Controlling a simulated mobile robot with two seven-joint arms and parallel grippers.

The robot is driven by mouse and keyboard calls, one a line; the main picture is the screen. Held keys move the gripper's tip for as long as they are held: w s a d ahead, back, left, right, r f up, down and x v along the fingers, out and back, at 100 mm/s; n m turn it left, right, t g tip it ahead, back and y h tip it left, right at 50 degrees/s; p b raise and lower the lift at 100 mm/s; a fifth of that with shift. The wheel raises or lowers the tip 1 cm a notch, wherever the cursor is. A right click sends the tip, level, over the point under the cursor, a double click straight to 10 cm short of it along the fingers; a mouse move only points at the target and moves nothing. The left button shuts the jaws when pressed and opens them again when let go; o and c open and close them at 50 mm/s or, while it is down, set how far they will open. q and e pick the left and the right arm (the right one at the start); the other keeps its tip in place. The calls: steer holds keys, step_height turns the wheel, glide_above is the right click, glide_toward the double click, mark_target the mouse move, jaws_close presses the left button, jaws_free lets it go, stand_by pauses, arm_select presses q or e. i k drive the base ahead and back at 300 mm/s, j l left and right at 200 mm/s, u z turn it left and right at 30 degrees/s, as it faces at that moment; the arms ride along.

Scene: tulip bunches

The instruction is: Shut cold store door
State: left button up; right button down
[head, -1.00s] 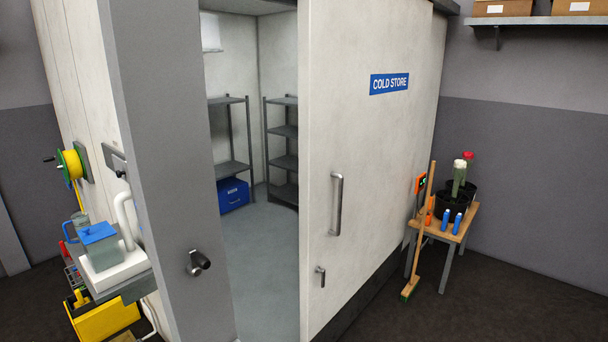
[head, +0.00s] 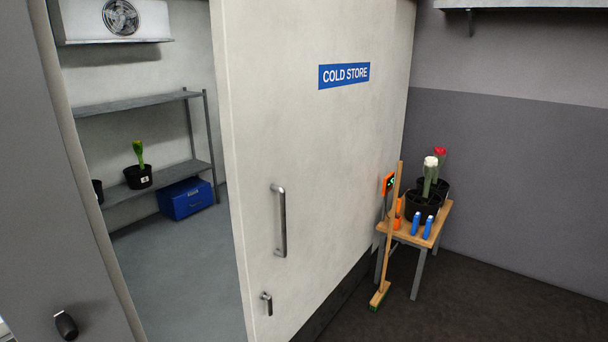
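The cold store door (head: 310,170) is a pale sliding-type panel with a blue COLD STORE sign (head: 344,75). It stands open, with the doorway (head: 175,255) uncovered to its left. A long metal bar handle (head: 280,221) is on the door near its left edge, with a small lever (head: 266,303) below it. The grey door frame (head: 60,190) is at the far left and carries a dark knob (head: 66,324). Neither of my grippers shows in the head view.
Inside are a metal shelf (head: 135,102) with a potted plant (head: 139,172) and a blue box (head: 187,199). A broom (head: 388,250) leans by a small wooden table (head: 436,225) with black buckets of tulips, right of the door. Dark floor (head: 470,300) is clear in front.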

mark_target(303, 86)
steer(key=i+l+z, duration=0.35)
steer(key=i, duration=0.3)
steer(key=i+l+z, duration=0.35)
steer(key=i, duration=0.4)
steer(key=i+z, duration=0.35)
steer(key=i, duration=0.35)
steer(key=i+u, duration=0.15)
steer(key=i, duration=0.4)
steer(key=i+l+u, duration=0.1)
steer(key=i, duration=0.4)
steer(key=i+l+u, duration=0.15)
steer(key=i+l, duration=0.15)
steer(key=i, duration=0.25)
steer(key=i+l+u, duration=0.1)
steer(key=i, duration=0.4)
steer(key=i+l+u, duration=0.25)
steer(key=u, duration=0.15)
steer(key=i+l+u, duration=0.9)
steer(key=l+u, duration=0.3)
